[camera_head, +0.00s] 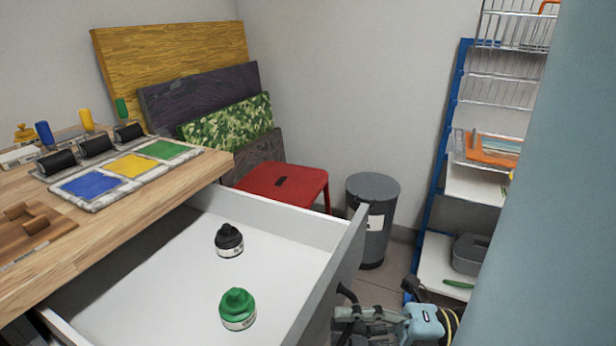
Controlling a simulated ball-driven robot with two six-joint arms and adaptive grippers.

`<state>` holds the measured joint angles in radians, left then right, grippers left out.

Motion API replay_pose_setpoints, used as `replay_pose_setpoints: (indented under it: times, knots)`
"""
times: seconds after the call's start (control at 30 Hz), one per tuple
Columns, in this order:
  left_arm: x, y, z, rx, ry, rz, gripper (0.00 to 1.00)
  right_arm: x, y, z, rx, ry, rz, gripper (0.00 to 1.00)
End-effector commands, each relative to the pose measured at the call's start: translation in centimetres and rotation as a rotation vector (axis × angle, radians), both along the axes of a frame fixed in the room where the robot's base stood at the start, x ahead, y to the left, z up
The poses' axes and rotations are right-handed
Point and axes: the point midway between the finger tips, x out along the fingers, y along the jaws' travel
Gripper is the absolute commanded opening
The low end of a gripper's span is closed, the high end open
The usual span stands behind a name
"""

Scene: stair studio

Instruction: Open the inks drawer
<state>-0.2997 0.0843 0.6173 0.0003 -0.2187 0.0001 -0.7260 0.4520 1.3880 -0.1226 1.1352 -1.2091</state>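The inks drawer (190,265) is white and stands pulled well out from under the wooden worktop. A black ink bottle (229,241) and a green ink bottle (238,309) stand upright inside it. Its front panel (352,250) faces right. My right gripper (347,315) is low at the bottom of the view, just outside the front panel. Its fingertips are partly hidden, and I cannot tell whether they touch a handle. The drawer's outer face is mostly hidden. My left gripper is not in view.
The worktop (140,205) holds rollers and a tray of blue, yellow and green ink (122,170). A red stool (285,184) and a grey bin (372,215) stand behind the drawer. A blue rack (447,135) stands right. A blue-grey surface (565,200) blocks the right edge.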

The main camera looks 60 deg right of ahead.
Motion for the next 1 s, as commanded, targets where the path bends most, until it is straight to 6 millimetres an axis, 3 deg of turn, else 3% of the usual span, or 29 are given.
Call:
replay_pose_setpoints:
  times: [0.6, 1.0]
  knots:
    - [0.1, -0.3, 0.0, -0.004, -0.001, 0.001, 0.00, -9.7, -5.0, -1.0, 0.000, 0.001, 0.000, 0.34]
    - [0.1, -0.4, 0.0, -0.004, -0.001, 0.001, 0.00, -10.5, -5.4, -1.1, 0.000, -0.001, 0.000, 0.34]
